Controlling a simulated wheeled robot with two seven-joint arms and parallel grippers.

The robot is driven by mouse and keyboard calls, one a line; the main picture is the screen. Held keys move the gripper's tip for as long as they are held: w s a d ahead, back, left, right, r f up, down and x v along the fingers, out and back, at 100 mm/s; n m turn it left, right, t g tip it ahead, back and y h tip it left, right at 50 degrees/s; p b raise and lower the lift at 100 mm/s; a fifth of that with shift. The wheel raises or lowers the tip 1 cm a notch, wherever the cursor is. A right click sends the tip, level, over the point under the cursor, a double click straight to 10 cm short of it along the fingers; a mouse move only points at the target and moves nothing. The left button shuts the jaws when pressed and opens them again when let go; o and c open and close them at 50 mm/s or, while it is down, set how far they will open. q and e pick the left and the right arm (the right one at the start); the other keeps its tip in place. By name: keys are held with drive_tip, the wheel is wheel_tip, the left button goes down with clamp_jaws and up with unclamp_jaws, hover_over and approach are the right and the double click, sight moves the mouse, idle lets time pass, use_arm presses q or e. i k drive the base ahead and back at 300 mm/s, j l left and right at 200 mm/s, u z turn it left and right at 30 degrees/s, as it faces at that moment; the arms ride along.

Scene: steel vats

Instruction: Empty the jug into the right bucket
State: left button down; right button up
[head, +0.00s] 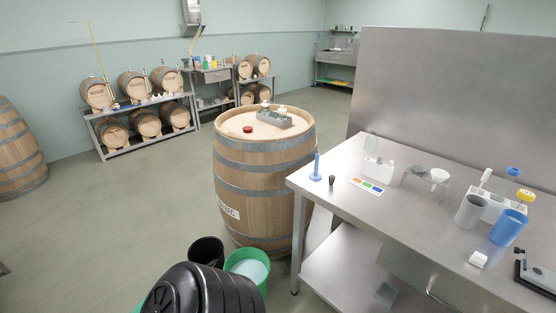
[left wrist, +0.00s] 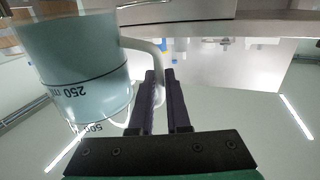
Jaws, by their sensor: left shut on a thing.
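A pale jug (left wrist: 75,65) fills the left of the left wrist view, its marks "250 ml" and "500" upside down in the picture. My left gripper (left wrist: 161,76) is shut on the jug's handle, with its dark fingers on either side. The jug's contents cannot be seen. In the head view a green bucket (head: 262,257) stands on the floor at the bottom, with a pale surface inside. A black bucket (head: 207,246) stands left of it. The green one is the right of these two. Neither gripper nor the jug shows in the head view.
A large upright barrel (head: 262,185) stands behind the buckets, with a grey tray (head: 275,121) and a red item on top. A steel table (head: 345,205) with beakers and small items is at the right. Barrel racks (head: 150,105) line the back wall. Open floor lies to the left.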

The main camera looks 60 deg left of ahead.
sight(207, 250)
drive_tip(key=k+j, duration=0.2)
drive_tip(key=j, duration=0.35)
drive_tip(key=k+j, duration=0.2)
drive_tip(key=j, duration=0.4)
drive_tip(key=k+j, duration=0.2)
drive_tip(key=j, duration=0.35)
drive_tip(key=k+j+u, duration=0.1)
drive_tip(key=j, duration=0.5)
drive_tip(key=k+j, duration=0.3)
drive_tip(key=j, duration=0.3)
drive_tip(key=k+j, duration=0.15)
drive_tip(key=j, duration=0.45)
drive_tip(key=k+j, duration=0.2)
drive_tip(key=j, duration=0.35)
drive_tip(key=k+j, duration=0.2)
drive_tip(key=j, duration=0.4)
drive_tip(key=u, duration=0.05)
